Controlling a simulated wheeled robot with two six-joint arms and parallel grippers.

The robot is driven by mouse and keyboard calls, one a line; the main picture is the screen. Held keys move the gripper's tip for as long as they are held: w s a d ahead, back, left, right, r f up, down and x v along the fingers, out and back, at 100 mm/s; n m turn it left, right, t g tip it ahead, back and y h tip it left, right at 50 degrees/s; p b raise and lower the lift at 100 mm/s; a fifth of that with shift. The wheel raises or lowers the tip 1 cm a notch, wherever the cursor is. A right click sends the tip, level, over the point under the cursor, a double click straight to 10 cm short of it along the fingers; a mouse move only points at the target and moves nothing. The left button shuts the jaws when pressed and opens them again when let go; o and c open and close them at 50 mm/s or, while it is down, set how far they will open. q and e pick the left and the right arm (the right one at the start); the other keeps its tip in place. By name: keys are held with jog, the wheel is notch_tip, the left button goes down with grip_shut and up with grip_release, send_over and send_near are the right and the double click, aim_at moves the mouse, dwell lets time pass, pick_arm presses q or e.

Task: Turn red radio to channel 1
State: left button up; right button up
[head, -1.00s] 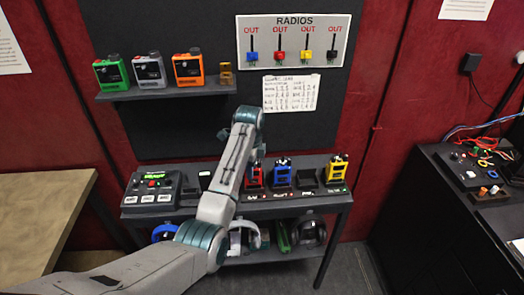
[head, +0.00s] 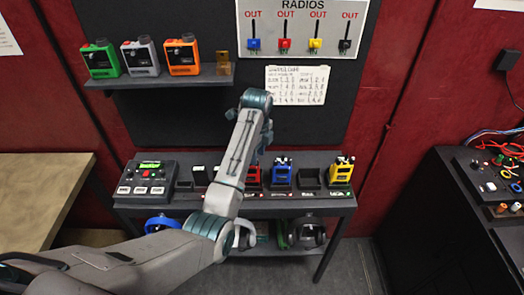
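The red radio (head: 253,175) stands in the row on the low bench, left of the blue radio (head: 281,171). My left arm hides most of it, and its channel setting cannot be read. My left arm reaches in from the lower left and rises in front of the bench. My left gripper (head: 266,136) is mostly hidden behind the forearm, near and above the red radio. I cannot see its fingertips or whether it touches the radio. My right gripper is not in view.
A yellow radio (head: 341,171) stands further right. A control box (head: 148,182) with white buttons sits at the bench's left end. Green, grey and orange radios stand on the wall shelf (head: 160,79). A RADIOS board (head: 300,30) and paper chart (head: 297,86) hang above.

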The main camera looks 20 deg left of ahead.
pick_arm(q)
jog(key=shift+f, duration=0.9)
jog(key=shift+s+r, duration=0.1)
jog(key=shift+s, duration=0.2)
jog(key=c, duration=0.3)
jog(key=shift+w, duration=0.1)
jog(key=c, duration=0.4)
grip_shut()
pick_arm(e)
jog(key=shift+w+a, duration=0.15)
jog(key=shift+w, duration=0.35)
